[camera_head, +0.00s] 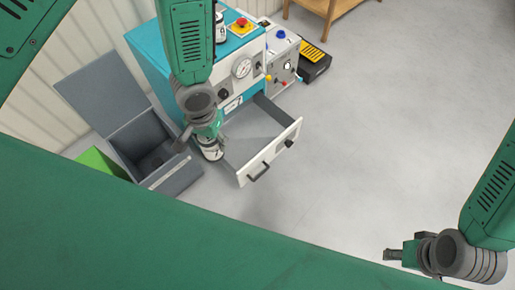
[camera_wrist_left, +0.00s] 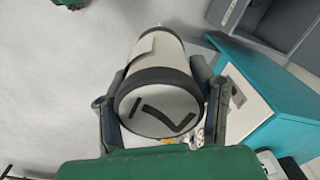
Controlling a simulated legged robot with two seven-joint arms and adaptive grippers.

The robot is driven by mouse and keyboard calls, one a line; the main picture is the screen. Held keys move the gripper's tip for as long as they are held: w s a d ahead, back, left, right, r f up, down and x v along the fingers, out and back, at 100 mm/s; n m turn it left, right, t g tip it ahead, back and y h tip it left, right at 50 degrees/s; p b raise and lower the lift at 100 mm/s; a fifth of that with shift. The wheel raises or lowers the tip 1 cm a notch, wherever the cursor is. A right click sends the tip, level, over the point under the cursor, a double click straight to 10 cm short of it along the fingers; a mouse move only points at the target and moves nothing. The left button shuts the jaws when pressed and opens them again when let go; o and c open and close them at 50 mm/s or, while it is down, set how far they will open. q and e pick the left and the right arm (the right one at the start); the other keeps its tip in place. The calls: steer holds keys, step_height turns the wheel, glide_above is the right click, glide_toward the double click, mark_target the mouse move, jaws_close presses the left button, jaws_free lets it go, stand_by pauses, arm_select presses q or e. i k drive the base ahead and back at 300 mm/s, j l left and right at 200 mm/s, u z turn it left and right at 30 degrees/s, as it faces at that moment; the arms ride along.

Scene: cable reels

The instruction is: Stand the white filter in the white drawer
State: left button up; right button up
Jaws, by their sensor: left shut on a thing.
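The white filter (camera_head: 212,153) is a white cylinder with dark end bands. My left gripper (camera_head: 207,135) is shut on it, and it hangs below the gripper at the left side of the open white drawer (camera_head: 285,150). I cannot tell its height over the drawer's side. In the left wrist view the filter (camera_wrist_left: 160,58) lies between both fingers (camera_wrist_left: 163,100), with black marks on its near end. The drawer is pulled out, and its visible grey floor is bare. My right gripper (camera_head: 402,254) is far to the lower right, away from the drawer; its fingers are unclear.
The drawer belongs to a teal and white cabinet (camera_head: 150,50) with a gauge (camera_head: 242,67) and a red button (camera_head: 241,24). A grey open-lidded bin (camera_head: 180,175) stands left of the drawer. A black and yellow case (camera_head: 314,60) lies behind. The floor to the right is clear.

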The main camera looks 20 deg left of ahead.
mark_target(255, 145)
steer(key=i+l+u, duration=0.2)
steer(key=l, duration=0.3)
steer(key=i+l+u, duration=0.1)
steer(key=l+u, duration=0.15)
steer(key=l, duration=0.3)
steer(key=i+l+u, duration=0.2)
steer(key=l, duration=0.3)
steer(key=i+l+u, duration=0.2)
steer(key=i, duration=0.3)
steer(key=i+l+u, duration=0.25)
steer(key=i, duration=0.25)
steer(key=l, duration=0.1)
